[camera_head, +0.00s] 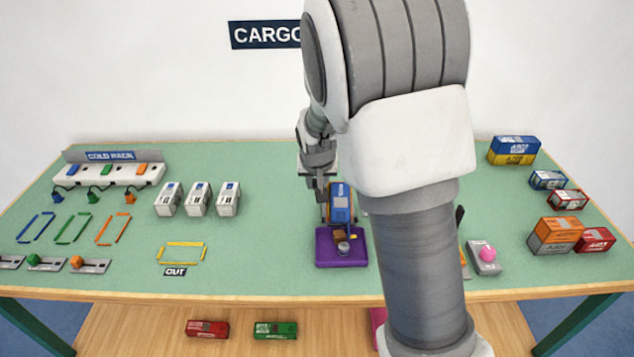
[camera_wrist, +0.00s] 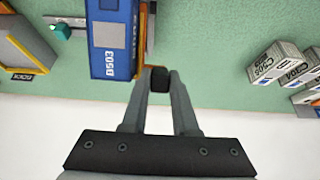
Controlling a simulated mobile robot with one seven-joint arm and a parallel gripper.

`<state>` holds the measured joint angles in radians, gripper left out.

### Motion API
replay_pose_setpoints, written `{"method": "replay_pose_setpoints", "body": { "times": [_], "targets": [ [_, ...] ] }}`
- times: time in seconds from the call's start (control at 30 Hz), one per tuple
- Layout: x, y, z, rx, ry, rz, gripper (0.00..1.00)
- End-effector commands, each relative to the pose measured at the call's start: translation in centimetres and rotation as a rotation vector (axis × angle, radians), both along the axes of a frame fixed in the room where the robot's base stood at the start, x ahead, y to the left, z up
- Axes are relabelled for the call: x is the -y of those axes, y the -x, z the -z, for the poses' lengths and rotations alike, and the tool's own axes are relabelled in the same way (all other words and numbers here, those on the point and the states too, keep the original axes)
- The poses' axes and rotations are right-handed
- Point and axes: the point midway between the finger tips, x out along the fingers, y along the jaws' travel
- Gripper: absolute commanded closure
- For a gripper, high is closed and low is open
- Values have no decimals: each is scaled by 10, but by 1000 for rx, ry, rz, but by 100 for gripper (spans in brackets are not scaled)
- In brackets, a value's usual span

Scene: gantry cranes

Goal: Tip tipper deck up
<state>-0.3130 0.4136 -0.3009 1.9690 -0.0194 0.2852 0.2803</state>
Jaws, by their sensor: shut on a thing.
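The tipper stands mid-table with a purple base (camera_head: 341,258). A narrow orange and grey edge (camera_wrist: 138,45), perhaps the deck's side, runs along the container. I cannot tell the deck's tilt. My gripper (camera_head: 321,190) is at the far left corner of the tipper. In the wrist view my gripper (camera_wrist: 160,80) is shut on a small black grip beside the container's end. My arm hides the area to the tipper's right.
White boxes (camera_head: 198,199) stand left of the tipper, with a cold rack (camera_head: 108,172) beyond. Stacked containers (camera_head: 513,150) and others stand at the right. A pink knob (camera_head: 487,254) is right of my arm.

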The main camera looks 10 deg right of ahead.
Motion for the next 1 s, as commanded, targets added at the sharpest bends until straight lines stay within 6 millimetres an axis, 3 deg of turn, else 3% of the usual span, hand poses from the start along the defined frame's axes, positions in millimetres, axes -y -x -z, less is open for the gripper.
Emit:
{"method": "replay_pose_setpoints", "body": {
  "times": [0.67,0.7,0.73,1.0],
  "targets": [
    [-2,7,4,-18,0,1,100],
    [-2,7,4,-19,-1,1,67],
    [-2,6,4,-18,0,0,62],
    [-1,4,2,-10,0,0,60]
  ]
}}
